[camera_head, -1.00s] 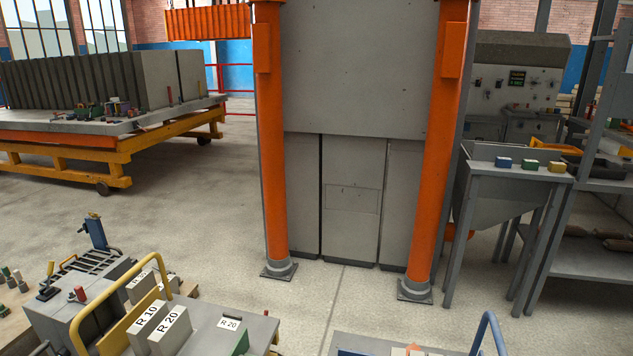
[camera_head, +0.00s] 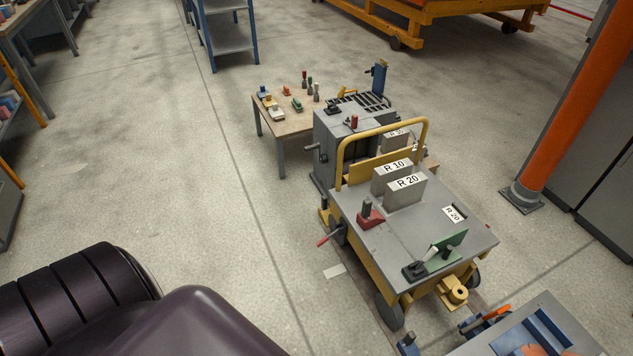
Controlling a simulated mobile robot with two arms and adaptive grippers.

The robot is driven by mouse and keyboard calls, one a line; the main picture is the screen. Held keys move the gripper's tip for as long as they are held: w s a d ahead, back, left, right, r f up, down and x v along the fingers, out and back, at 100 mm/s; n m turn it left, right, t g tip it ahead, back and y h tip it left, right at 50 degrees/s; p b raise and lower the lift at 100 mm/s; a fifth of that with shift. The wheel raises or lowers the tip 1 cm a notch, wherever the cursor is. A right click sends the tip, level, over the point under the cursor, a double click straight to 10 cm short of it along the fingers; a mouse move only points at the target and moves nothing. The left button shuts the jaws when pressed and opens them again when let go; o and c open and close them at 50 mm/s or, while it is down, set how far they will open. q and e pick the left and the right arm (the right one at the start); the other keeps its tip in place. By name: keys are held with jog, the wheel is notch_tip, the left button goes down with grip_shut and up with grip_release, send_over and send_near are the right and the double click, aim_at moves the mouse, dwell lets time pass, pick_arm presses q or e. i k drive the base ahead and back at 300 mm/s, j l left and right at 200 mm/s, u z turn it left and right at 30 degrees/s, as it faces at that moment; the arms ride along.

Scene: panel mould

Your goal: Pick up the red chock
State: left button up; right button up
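A small red block (camera_head: 371,220) with a dark upright post sits on the left edge of the grey top of the yellow cart (camera_head: 425,225). It looks like the red chock, though it is small in the view. It stands apart in front of the grey R 10 block (camera_head: 388,181) and the R 20 block (camera_head: 405,194). Neither of my grippers is in view. A dark rounded part, probably of my own arm, fills the lower left corner.
A green bracket (camera_head: 448,243) and a black-based lever (camera_head: 416,270) are on the cart top. The yellow handle rail (camera_head: 382,130) rises behind the blocks. A wooden table (camera_head: 283,124) with small parts stands behind. An orange post (camera_head: 585,95) is at right. Floor left of the cart is clear.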

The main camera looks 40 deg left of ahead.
aim_at(367, 219)
jog(key=u, duration=0.75)
